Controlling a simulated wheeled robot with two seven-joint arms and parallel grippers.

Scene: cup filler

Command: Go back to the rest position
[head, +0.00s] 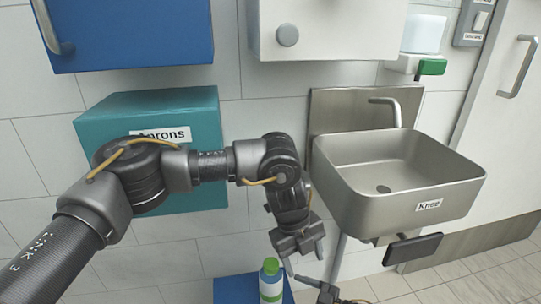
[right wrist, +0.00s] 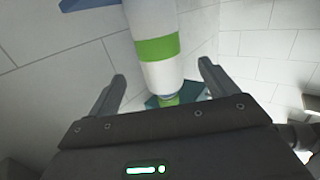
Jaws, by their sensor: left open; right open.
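My left gripper (head: 304,258) hangs below its arm in front of the wall, fingers apart, with nothing seen in it. It is just above and right of a white bottle (head: 270,285) with green parts. The bottle stands at the bottom edge of the head view and its lower part is cut off. In the right wrist view my right gripper (right wrist: 161,72) has its fingers spread. A white bottle with a green band (right wrist: 158,48) shows between and beyond them, with gaps on both sides. Dark parts at the head view's bottom edge may be my right gripper.
A steel sink (head: 440,185) labelled Knee is on the right, with a dark knee plate (head: 412,249) below. A teal Aprons box (head: 100,115) is behind my left arm. A blue surface (head: 228,290) lies under the bottle. Blue (head: 130,35) and white (head: 345,28) cabinets hang above.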

